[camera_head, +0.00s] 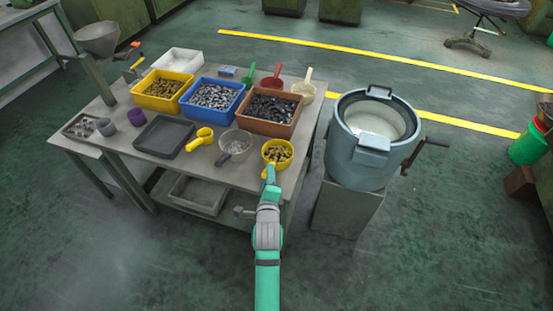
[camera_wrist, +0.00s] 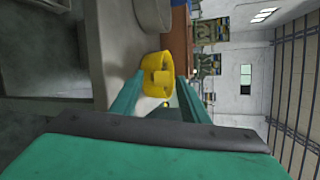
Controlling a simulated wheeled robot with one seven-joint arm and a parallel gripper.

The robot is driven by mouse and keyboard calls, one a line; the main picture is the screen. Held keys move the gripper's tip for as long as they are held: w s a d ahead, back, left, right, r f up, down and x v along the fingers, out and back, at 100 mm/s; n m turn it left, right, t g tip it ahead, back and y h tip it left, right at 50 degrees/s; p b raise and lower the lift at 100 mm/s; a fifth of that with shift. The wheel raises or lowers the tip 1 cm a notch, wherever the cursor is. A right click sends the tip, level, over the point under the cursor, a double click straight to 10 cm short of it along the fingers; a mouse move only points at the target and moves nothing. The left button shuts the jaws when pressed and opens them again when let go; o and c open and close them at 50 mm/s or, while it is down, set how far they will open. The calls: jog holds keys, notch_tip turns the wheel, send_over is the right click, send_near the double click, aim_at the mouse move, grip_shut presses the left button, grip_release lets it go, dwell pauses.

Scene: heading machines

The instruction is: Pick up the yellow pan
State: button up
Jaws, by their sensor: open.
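The yellow pan (camera_head: 285,164) stands upright near the front right corner of the table, with brass-coloured small parts in it. In the wrist view the yellow pan (camera_wrist: 153,60) is straight ahead, with a stubby yellow part facing me. My gripper (camera_head: 268,176) is at the table's front edge, close to the pan's near side. In the wrist view my gripper (camera_wrist: 158,92) is open, its two green fingers on either side of the pan's near part. I cannot tell whether either finger touches it. My arm hides part of the pan's near side in the head view.
On the table (camera_head: 219,167), a clear pan (camera_head: 235,143) and a yellow scoop (camera_head: 200,138) lie left of the pan. Yellow, blue (camera_head: 208,110) and brown (camera_head: 270,127) bins of parts stand behind. A grey drum (camera_head: 368,165) with a crank stands right.

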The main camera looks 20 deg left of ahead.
jog(key=x, duration=0.4)
jog(key=shift+c, duration=0.2)
grip_shut()
jog(key=shift+r, duration=0.15)
